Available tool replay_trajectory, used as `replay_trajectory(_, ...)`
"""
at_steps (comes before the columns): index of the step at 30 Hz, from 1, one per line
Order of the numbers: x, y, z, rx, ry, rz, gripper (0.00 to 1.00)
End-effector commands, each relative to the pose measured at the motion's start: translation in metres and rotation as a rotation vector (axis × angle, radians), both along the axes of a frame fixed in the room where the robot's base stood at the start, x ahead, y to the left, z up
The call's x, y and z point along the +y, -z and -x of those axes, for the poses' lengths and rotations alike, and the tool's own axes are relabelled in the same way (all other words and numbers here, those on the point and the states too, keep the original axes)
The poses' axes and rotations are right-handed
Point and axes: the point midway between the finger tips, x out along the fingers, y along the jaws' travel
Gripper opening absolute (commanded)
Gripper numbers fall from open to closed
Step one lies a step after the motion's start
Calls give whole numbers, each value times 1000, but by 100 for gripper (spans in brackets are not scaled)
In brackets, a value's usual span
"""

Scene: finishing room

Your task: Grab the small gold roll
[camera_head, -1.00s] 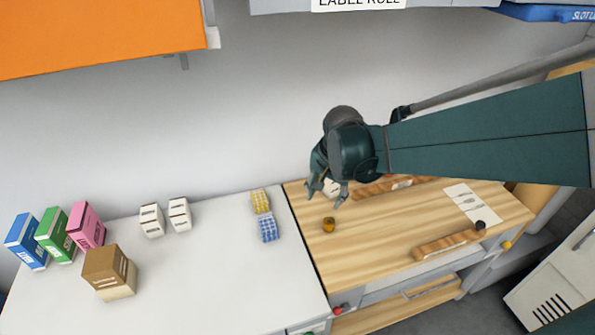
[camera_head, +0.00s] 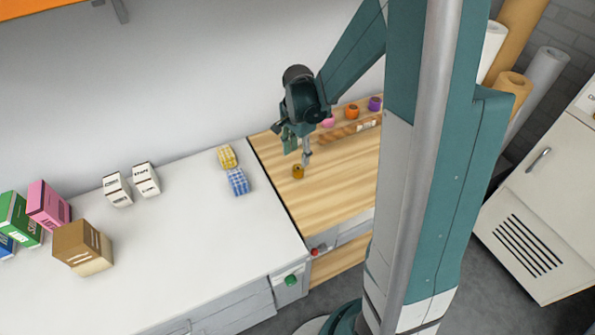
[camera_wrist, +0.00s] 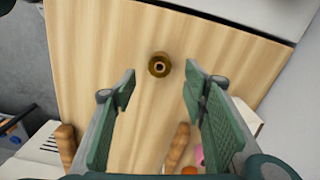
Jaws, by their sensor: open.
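The small gold roll (camera_head: 298,171) stands on the wooden worktop near its left edge. In the wrist view the gold roll (camera_wrist: 159,65) shows its round end with a dark hole, beyond the fingertips and roughly midway between them. My gripper (camera_head: 301,160) is above and just behind the roll in the head view. In the wrist view my gripper (camera_wrist: 160,80) has its two fingers spread wide with nothing between them. The roll appears apart from both fingers.
Pink (camera_head: 328,122), orange (camera_head: 352,111) and purple (camera_head: 375,103) rolls stand at the back of the wooden top (camera_head: 330,185), by a wooden rail (camera_head: 340,132). Yellow (camera_head: 227,157) and blue (camera_head: 238,181) checked packs sit on the white counter (camera_head: 180,235). Wood around the gold roll is clear.

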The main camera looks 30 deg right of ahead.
Motion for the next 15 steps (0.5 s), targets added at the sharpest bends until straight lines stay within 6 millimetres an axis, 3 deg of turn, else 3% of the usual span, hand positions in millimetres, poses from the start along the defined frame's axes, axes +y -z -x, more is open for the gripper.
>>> replay_trajectory(15,-3,9,-2,13,29,-3,44)
